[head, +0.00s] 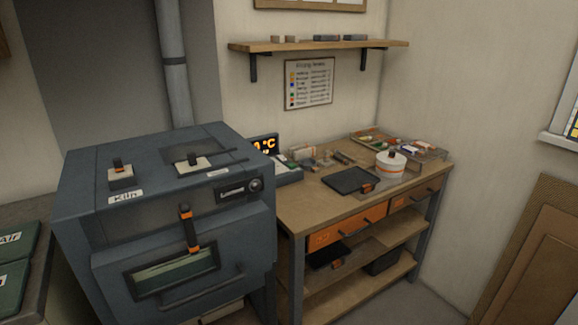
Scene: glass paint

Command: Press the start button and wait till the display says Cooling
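The blue-grey kiln (95,225), labelled "Kiln", stands at the left with its front door closed. On its upper front is a small dark panel (232,191) with a round knob or button (255,185) at its right end; I cannot tell whether this is the start button. A dark display with glowing orange characters (264,145) stands on the bench behind the kiln. It is partly hidden by the kiln, and only a last character and "°C" show. I cannot read "Cooling" anywhere. My gripper is not in view.
A black-and-orange handle (188,228) stands out from the kiln door above its window (172,273). The wooden bench (305,215) holds a black tray (350,180), a white round pot (391,164) and small items. A wall shelf (320,45) hangs above. Floor shows at lower right.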

